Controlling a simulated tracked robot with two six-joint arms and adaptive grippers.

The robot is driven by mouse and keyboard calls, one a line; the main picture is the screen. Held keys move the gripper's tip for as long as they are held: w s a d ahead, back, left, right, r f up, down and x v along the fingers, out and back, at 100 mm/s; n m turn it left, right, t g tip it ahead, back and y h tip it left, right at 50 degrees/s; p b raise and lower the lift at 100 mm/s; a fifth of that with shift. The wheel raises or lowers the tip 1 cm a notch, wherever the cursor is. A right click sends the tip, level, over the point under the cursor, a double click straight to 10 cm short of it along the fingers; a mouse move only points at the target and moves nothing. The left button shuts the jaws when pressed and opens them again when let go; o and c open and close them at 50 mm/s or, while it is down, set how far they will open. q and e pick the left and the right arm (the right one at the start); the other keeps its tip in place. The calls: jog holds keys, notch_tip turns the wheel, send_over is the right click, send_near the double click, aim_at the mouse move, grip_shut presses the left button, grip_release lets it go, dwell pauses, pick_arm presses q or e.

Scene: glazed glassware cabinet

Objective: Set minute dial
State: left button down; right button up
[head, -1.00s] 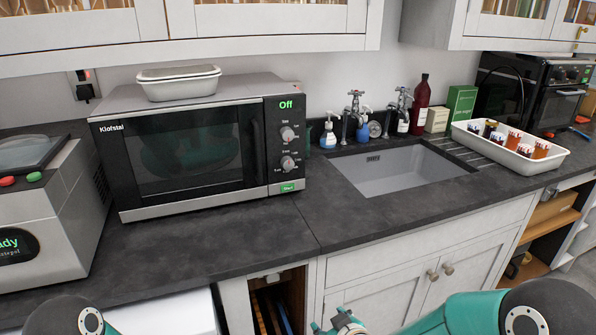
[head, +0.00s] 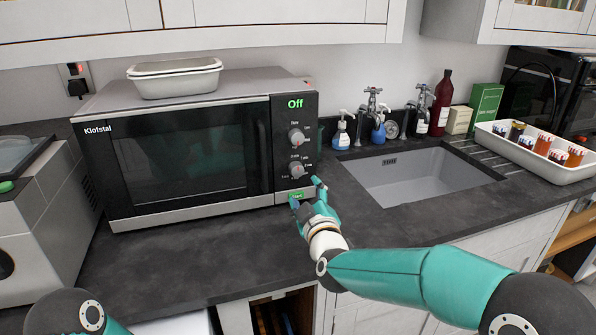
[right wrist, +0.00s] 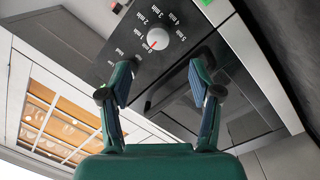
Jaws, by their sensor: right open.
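The black and silver microwave (head: 190,150) stands on the counter with its door shut, and its display (head: 295,103) reads "Off". Its panel has an upper dial (head: 296,135) and a lower dial (head: 297,168), above a green button (head: 296,195). In the right wrist view, a silver dial with minute marks (right wrist: 158,38) and a red pointer lies beyond and between my fingers, apart from them. My right gripper (head: 305,193) is open and empty in front of the panel's lower part; it also shows in the right wrist view (right wrist: 158,85). My left gripper is out of view.
A grey appliance (head: 40,220) stands at the left. The counter before the microwave is clear.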

aim_at(298, 173)
jog(key=p+x, duration=0.2)
jog(key=x, duration=0.7)
jog(key=shift+w, duration=0.25)
jog(key=c, duration=1.1)
jog(key=shift+c, duration=0.2)
